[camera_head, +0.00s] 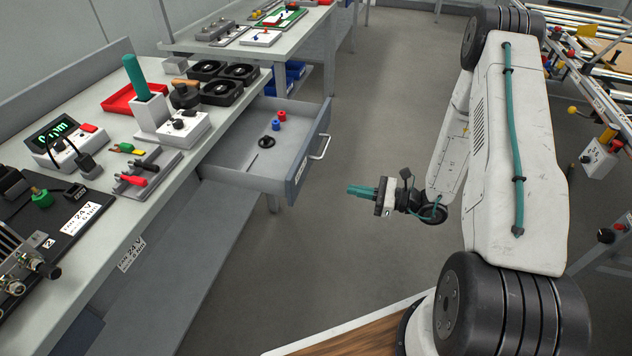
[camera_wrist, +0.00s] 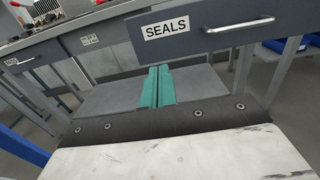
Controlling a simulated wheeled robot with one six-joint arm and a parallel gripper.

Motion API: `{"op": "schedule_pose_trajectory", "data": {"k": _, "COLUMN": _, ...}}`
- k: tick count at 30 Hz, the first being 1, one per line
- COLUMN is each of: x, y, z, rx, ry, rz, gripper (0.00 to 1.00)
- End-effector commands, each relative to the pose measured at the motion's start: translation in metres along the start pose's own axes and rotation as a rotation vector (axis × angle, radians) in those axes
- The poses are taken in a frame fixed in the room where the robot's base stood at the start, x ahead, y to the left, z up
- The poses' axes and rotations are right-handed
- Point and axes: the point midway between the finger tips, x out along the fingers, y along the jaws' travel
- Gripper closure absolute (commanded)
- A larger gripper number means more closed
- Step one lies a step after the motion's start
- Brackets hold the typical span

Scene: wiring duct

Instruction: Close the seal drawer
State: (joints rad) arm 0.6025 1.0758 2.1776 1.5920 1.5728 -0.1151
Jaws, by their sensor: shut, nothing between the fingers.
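The seal drawer (camera_head: 258,183) stands pulled out from the workbench in the head view, with its silver handle (camera_head: 320,146) on the front panel. My gripper (camera_head: 350,190) has teal fingers and is shut and empty. It is in the open air to the right of the drawer front, apart from it. In the wrist view the fingertips (camera_wrist: 157,70) show below the drawer front.
The workbench (camera_head: 190,150) holds fans, a red tray (camera_head: 128,98), a white block with a green handle, and meters. Blue bins (camera_head: 290,74) stand under the far bench. Grey floor (camera_head: 300,260) is clear around my gripper. A rail frame (camera_head: 600,90) stands at the right.

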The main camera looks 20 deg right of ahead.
Motion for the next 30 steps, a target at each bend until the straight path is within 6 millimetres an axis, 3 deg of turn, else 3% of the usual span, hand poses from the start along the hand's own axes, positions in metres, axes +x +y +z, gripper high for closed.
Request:
{"op": "schedule_pose_trajectory", "data": {"k": 5, "x": 0.017, "y": 0.0, "z": -0.002, "rx": 0.004, "ry": -0.001, "rz": -0.003, "gripper": 1.0}}
{"op": "schedule_pose_trajectory", "data": {"k": 15, "x": 0.088, "y": 0.001, "z": -0.002, "rx": 0.003, "ry": 0.0, "rz": 0.0, "gripper": 1.0}}
{"op": "schedule_pose_trajectory", "data": {"k": 21, "x": 0.121, "y": 0.001, "z": -0.002, "rx": 0.003, "ry": -0.001, "rz": -0.001, "gripper": 1.0}}
{"op": "schedule_pose_trajectory", "data": {"k": 30, "x": 0.139, "y": -0.001, "z": -0.002, "rx": 0.003, "ry": 0.0, "rz": -0.005, "gripper": 1.0}}
